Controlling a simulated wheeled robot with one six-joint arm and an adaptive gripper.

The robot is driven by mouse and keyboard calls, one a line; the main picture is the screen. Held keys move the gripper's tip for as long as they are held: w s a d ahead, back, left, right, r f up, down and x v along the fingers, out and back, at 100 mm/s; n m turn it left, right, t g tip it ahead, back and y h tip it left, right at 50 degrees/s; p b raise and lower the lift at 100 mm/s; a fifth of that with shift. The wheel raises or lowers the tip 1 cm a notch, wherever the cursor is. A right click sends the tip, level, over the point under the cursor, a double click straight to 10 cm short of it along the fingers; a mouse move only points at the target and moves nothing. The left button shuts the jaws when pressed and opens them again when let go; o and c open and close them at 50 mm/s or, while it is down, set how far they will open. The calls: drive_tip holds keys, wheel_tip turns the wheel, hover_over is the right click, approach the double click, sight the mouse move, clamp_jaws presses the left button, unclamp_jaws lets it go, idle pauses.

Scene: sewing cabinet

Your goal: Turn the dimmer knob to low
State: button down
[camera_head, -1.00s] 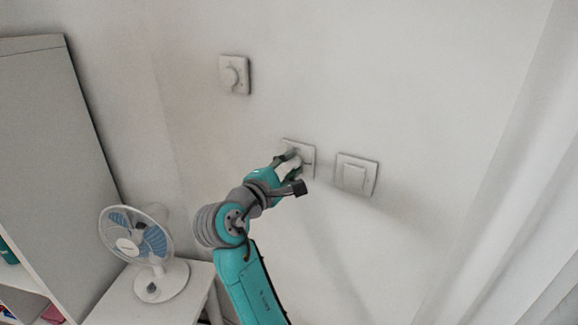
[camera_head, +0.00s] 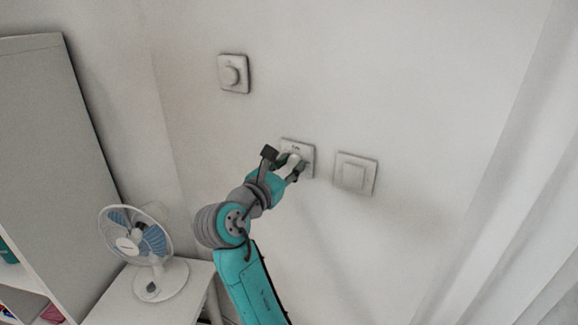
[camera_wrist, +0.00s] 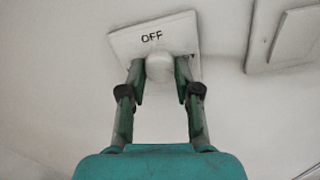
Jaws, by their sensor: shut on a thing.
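The dimmer knob (camera_wrist: 160,69) is a round white knob on a square white wall plate (camera_wrist: 125,42). The word OFF is printed on the plate above the knob in the wrist view, and another mark right of the knob is mostly hidden by a finger. The same plate (camera_head: 304,147) is in the middle of the wall in the head view. My gripper (camera_wrist: 160,75) is shut on the knob, one finger on each side. In the head view my gripper (camera_head: 291,163) covers the plate's lower left part.
A flat white wall switch (camera_head: 355,174) is just right of the knob's plate. A fan (camera_head: 139,240) stands on a white table beside a tall cabinet (camera_head: 50,120). A curtain hangs at the right.

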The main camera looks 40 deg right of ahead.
drive_tip(key=shift+f+n, duration=0.1)
drive_tip(key=shift+n, duration=1)
drive_tip(key=c, duration=0.8)
unclamp_jaws()
drive_tip(key=shift+c, duration=0.2)
drive_tip(key=shift+a, duration=0.1)
drive_tip(key=v, duration=1.1)
drive_tip(key=shift+s+a, duration=0.2)
drive_tip(key=shift+a, duration=0.15)
